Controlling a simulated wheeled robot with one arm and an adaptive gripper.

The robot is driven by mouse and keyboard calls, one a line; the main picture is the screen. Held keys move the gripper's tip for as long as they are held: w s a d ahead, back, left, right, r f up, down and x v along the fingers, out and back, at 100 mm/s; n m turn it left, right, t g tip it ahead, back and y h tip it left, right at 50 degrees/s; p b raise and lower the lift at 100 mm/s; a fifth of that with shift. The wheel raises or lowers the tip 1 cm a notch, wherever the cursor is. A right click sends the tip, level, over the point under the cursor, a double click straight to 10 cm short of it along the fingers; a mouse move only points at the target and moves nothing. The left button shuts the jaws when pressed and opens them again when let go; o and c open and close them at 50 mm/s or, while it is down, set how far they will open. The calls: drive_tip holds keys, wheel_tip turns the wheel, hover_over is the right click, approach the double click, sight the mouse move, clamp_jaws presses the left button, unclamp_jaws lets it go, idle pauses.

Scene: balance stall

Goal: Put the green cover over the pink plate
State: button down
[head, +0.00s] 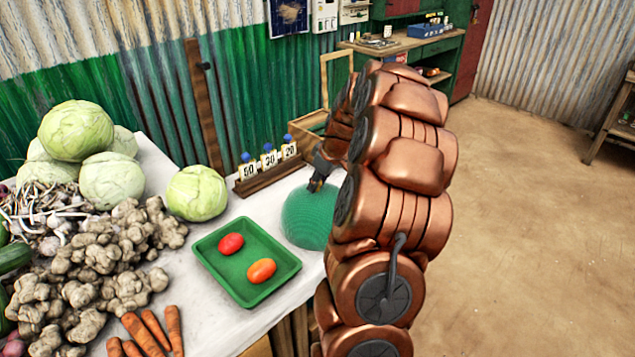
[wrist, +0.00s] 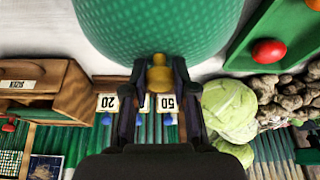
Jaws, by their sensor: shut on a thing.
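The green cover (head: 304,220) is a dotted dome near the right edge of the white table, right of the green tray. In the wrist view the green cover (wrist: 160,25) fills the top middle, with a brass-coloured knob (wrist: 159,76). My gripper (wrist: 160,72) is shut on this knob, one finger on each side. In the head view my gripper (head: 318,182) is at the top of the dome, partly hidden by my copper arm. I cannot tell whether the cover's rim touches the table. The pink plate is not seen in either view.
A green tray (head: 224,268) with two red-orange tomatoes lies close left of the cover. A wooden rack (head: 266,174) with number cards stands behind. Cabbages (head: 197,193), ginger (head: 120,240) and carrots (head: 150,330) crowd the left.

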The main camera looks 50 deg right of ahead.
idle(0.3)
drive_tip(key=c, duration=0.8)
unclamp_jaws()
drive_tip(key=shift+c, duration=0.2)
drive_tip(key=o, duration=0.6)
drive_tip(key=shift+c, duration=0.2)
drive_tip(key=shift+r, duration=0.15)
drive_tip(key=shift+r, duration=3.4)
